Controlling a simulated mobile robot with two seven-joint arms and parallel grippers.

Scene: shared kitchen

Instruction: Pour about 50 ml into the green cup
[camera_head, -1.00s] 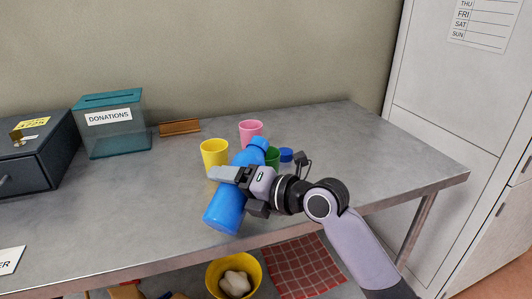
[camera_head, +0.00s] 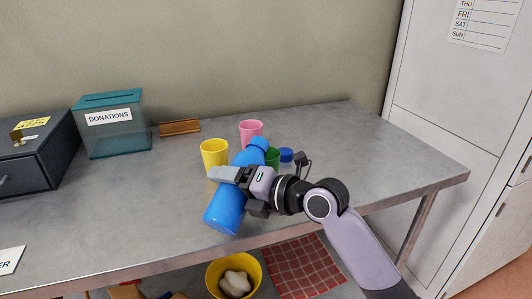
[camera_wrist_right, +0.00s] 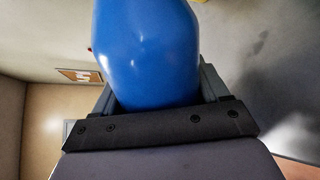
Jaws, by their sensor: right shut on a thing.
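My right gripper (camera_head: 246,181) is shut on a blue bottle (camera_head: 227,210). The bottle is tilted, with its top toward the back right, near the green cup, and its base toward the front left. The bottle also fills the middle of the right wrist view (camera_wrist_right: 147,50). The green cup (camera_head: 273,158) stands on the table, mostly hidden behind the bottle and gripper. I cannot see inside it, nor whether liquid is flowing. A yellow cup (camera_head: 214,155) stands to its left and a pink cup (camera_head: 251,131) behind it. My left gripper is not in view.
A teal donations box (camera_head: 112,135), a dark cash box (camera_head: 35,150) and a wooden holder (camera_head: 180,127) are at the left. The grey table (camera_head: 370,150) is clear at the right. A yellow bowl (camera_head: 215,278) sits below.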

